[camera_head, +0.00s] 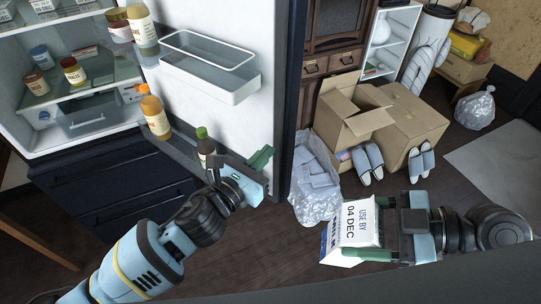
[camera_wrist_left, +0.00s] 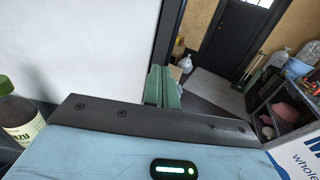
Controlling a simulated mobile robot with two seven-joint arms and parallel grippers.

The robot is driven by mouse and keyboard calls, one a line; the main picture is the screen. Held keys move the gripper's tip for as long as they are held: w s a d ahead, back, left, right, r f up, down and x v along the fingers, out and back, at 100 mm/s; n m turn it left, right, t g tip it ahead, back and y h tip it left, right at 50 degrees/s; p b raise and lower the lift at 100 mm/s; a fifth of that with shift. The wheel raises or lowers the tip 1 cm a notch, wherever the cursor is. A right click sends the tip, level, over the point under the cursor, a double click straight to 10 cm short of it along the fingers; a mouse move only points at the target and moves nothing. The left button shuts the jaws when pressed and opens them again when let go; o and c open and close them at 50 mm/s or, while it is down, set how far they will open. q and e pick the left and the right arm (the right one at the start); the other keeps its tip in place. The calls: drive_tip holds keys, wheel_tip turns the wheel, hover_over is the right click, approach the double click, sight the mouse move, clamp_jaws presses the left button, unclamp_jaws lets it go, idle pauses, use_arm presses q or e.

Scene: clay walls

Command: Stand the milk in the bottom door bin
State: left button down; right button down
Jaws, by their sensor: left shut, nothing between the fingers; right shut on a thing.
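The milk, a white and blue carton (camera_head: 352,222) marked "USE BY 04 DEC", is held tilted by my right gripper (camera_head: 380,228), shut on it, at the lower right of the head view. It also shows at the right edge of the left wrist view (camera_wrist_left: 304,155). The fridge door (camera_head: 278,60) stands open. Its bottom bin (camera_head: 181,149) holds an orange-capped bottle (camera_head: 155,115) and a green-capped dark bottle (camera_head: 206,147); my left arm partly hides it. My left gripper (camera_head: 262,160) is shut and empty, by the door's lower edge. Its green fingers (camera_wrist_left: 163,88) show together in the wrist view.
An empty white bin (camera_head: 235,96) is higher on the door. The fridge shelf (camera_head: 95,92) holds several jars. A clear bag (camera_head: 315,185), cardboard boxes (camera_head: 405,125) and slippers (camera_head: 368,163) lie on the floor right of the door.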

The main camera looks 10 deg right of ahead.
drive_tip(key=shift+s+a+f, duration=0.1)
drive_tip(key=shift+s+f, duration=0.05)
use_arm(q)
drive_tip(key=v, duration=1)
drive_tip(key=shift+a, duration=0.35)
drive_tip(key=shift+f, duration=0.1)
